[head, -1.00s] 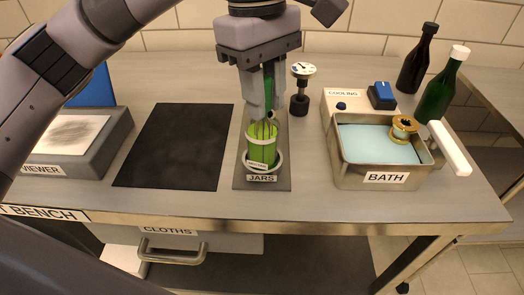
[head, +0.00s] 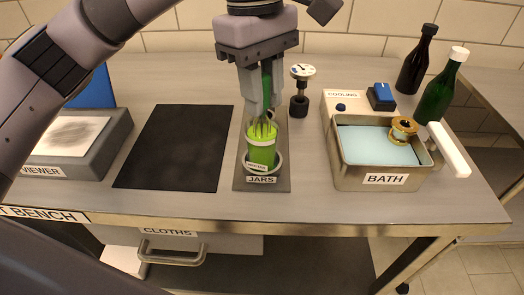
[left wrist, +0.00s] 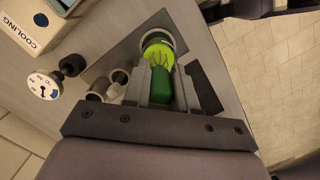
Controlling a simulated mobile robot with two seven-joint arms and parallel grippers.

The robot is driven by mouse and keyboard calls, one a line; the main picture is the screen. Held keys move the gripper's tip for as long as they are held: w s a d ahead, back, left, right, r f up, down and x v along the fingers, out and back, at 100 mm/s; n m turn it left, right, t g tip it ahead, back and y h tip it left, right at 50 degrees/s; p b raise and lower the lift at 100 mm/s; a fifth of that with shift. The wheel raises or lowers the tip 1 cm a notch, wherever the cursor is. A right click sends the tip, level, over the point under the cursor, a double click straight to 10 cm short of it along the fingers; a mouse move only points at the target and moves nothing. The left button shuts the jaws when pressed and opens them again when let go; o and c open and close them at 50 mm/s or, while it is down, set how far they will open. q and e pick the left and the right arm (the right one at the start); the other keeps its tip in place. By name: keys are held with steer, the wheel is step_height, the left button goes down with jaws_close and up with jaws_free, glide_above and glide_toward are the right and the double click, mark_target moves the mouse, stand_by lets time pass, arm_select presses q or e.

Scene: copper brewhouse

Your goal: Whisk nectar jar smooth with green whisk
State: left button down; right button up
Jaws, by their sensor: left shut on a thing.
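The nectar jar (head: 262,155) holds bright green contents and stands in a pale ring on the dark JARS board (head: 280,183). Its small label shows low on the front, too small to read surely. My left gripper (head: 262,108) is above the jar, pointing down and shut on the green whisk (head: 267,88). The whisk's wires reach down into the jar's mouth; how deep they go is hard to tell. In the left wrist view the whisk's green handle (left wrist: 161,86) lies between the fingers, with the jar (left wrist: 158,48) beyond. My right gripper is not in view.
A dark mat (head: 175,148) and the viewer (head: 80,150) lie left. The BATH tray (head: 350,182), cooling unit (head: 345,103) and two bottles (head: 440,90) are right. Another ring holder (left wrist: 97,93) sits near the gripper.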

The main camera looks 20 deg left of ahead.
arm_select(q)
steer(key=shift+r+p, duration=1.05)
steer(key=shift+r, duration=0.35)
step_height(320, 180, up, 4)
steer(key=p, duration=0.3)
steer(key=shift+r+p, duration=0.8)
steer(key=shift+r, duration=0.35)
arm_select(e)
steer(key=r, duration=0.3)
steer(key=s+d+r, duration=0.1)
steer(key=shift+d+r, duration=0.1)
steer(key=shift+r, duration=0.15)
